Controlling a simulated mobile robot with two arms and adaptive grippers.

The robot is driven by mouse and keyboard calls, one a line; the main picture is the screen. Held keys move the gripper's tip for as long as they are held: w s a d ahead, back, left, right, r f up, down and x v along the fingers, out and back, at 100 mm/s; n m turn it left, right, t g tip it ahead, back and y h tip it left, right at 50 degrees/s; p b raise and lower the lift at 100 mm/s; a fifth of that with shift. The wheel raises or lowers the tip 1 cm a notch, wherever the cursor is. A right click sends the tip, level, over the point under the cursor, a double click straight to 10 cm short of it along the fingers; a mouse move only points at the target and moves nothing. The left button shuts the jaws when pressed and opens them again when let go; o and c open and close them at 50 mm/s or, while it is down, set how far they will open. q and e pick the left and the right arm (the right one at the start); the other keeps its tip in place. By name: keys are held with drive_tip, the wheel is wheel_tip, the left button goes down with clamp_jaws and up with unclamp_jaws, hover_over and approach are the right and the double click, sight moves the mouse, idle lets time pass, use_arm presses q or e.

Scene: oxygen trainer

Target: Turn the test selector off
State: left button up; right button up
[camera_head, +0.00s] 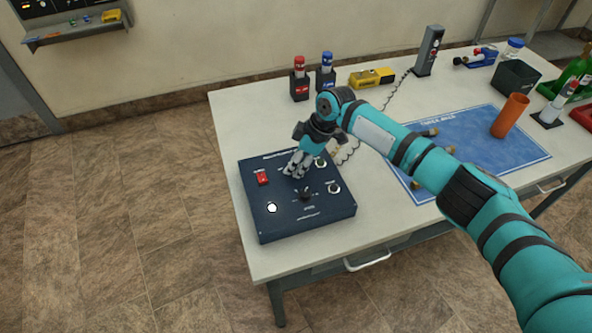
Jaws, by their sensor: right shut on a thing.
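The dark blue trainer box (315,218) stands at the near left corner of the table, with controls on its sloping top. My right gripper (293,172) is over the middle of the box top, fingers pointing down, shut on a small control that its fingers hide. A black knob (305,195) shows just in front of the fingers; I cannot read its label or tell whether it is the test selector. A red switch (263,178) is to the left, a lit white round button (272,208) at the front left, and a round control (334,188) to the right. My left gripper is out of view.
Behind the box are red (299,80) and blue (326,73) bottles in holders and a yellow tool (371,78). A blue mat (475,145) lies to the right, with an orange cup (510,115) on it. A coiled cord runs behind my gripper.

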drive_tip(key=n+b, duration=0.2)
drive_tip(key=n+g+b, duration=0.1)
drive_tip(key=n+b, duration=0.1)
drive_tip(key=shift+w+f, duration=0.15)
drive_tip(key=shift+w, duration=0.05)
drive_tip(key=shift+r+n+g+b, duration=0.2)
drive_tip(key=shift+n+g+b, duration=0.3)
drive_tip(key=shift+n+b, duration=0.25)
drive_tip(key=o, duration=1.1)
drive_tip(key=shift+o, duration=0.2)
drive_tip(key=v, duration=1.2)
